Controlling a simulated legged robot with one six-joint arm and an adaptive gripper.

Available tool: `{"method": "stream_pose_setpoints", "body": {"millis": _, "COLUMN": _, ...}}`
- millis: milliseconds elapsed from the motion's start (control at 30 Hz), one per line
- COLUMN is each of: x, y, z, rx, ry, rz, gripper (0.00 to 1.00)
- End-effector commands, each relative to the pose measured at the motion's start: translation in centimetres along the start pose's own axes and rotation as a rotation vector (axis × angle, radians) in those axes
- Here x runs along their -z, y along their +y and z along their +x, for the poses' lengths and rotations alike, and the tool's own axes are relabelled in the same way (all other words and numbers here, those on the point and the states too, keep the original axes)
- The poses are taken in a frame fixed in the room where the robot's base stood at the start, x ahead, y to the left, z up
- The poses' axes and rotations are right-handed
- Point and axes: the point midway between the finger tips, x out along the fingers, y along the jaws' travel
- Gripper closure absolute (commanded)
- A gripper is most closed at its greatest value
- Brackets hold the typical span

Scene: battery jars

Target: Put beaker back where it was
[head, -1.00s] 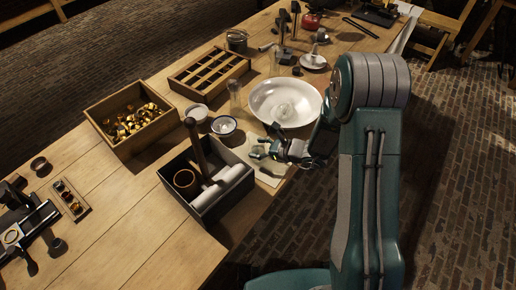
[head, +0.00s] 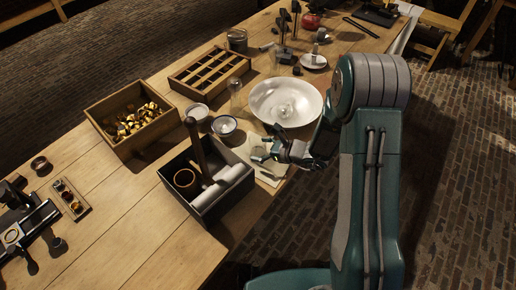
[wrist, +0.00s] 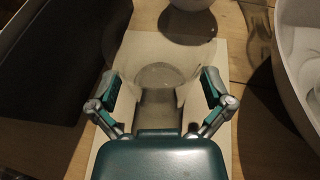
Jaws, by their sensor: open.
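A clear glass beaker (wrist: 160,76) stands on a pale sheet (wrist: 222,120) in the wrist view, between the spread fingers of my gripper (wrist: 160,84). The fingers are open on either side of it, and a gap to the glass seems to show on both sides. In the head view my gripper (head: 266,144) is low over the sheet (head: 270,178) near the table's front edge. The beaker is faint there and partly hidden by the fingers.
A dark open box (head: 205,212) with a handle and white rolls stands just left of my gripper. A large white bowl (head: 258,104) is close behind right. A small bowl (head: 224,126) is just behind. A glass cylinder (head: 236,95) stands further back.

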Motion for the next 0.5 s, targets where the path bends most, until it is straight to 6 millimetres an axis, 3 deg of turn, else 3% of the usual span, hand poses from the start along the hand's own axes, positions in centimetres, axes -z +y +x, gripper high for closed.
{"method": "stream_pose_setpoints", "body": {"millis": 500, "x": 0.0, "y": -0.1, "z": -9.9, "rx": 0.005, "ry": -0.001, "rz": 0.001, "gripper": 0.0}}
